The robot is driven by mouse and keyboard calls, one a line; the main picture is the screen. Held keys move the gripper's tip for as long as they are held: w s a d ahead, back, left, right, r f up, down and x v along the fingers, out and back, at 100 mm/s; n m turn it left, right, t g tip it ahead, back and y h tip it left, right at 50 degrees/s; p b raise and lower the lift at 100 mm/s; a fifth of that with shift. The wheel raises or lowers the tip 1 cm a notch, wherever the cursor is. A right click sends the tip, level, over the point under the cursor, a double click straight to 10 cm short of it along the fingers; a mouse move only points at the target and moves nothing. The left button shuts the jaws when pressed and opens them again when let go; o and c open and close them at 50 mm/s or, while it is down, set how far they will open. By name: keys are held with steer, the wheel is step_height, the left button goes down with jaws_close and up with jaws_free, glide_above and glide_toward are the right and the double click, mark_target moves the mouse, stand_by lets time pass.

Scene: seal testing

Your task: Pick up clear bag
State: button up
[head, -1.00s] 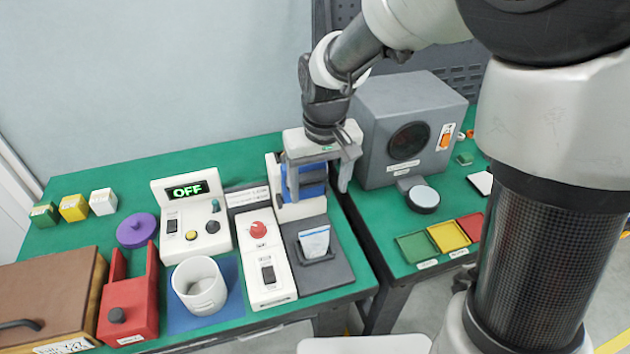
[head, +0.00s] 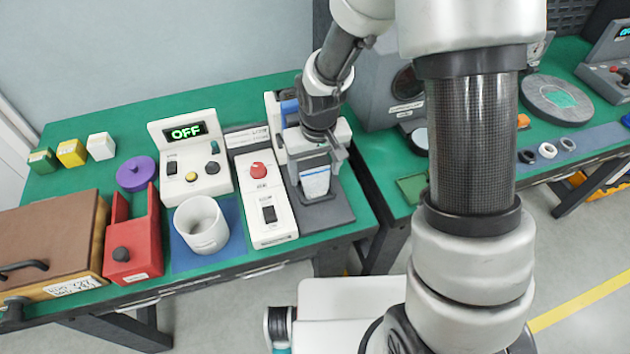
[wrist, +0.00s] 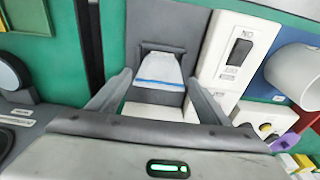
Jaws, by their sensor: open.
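The clear bag (head: 315,183) is a small pouch with a blue line across it. It stands on the dark grey plate (head: 328,212) of the sealing device at the front right of the left table. It also shows in the wrist view (wrist: 160,70), ahead of the fingers and between their lines. My gripper (head: 314,168) is right over the bag in the head view, with its fingers apart on either side. In the wrist view, my gripper (wrist: 160,88) is open and empty. The bag's upper part is partly hidden by the gripper in the head view.
A white switch box with a red knob (head: 257,171) stands close left of the plate. A white cup (head: 201,228), a control box reading OFF (head: 190,158) and a red bin (head: 131,262) are farther left. A gap separates this table from the right one.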

steer(key=shift+w+f, duration=0.1)
steer(key=shift+f, duration=0.45)
steer(key=c, duration=1.1)
steer(key=shift+r, duration=0.1)
